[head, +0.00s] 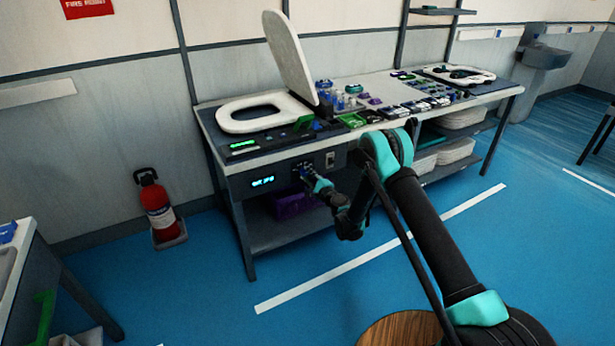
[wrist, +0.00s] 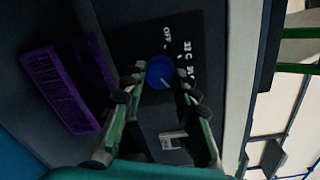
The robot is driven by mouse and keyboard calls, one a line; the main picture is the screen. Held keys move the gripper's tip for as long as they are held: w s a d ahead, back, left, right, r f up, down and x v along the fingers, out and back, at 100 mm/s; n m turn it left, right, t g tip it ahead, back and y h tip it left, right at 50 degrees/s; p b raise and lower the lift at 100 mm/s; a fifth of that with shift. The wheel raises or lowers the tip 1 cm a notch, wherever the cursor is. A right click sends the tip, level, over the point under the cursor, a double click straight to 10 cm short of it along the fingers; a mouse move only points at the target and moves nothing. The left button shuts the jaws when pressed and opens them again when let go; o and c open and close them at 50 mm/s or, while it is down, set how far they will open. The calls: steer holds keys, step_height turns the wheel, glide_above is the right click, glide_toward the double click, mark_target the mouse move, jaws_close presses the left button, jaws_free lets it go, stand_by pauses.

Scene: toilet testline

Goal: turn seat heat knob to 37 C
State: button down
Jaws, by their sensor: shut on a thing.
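In the head view, my gripper (head: 306,174) is at the front panel of the bench and mostly hides the knob.
A lit cyan display (head: 263,181) is left of the knob, its text too small to read surely. A pale switch (head: 330,159) is to the right. A purple crate (head: 293,204) sits below. The bench (head: 228,167) bears a raised toilet seat lid (head: 289,57).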

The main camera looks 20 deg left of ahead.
steer(key=shift+d+m, duration=0.1)
steer(key=shift+m, duration=0.6)
steer(key=c, duration=1.2)
jaws_free()
steer(key=shift+o, duration=0.2)
step_height(320, 180, up, 10)
steer(key=shift+f, duration=0.1)
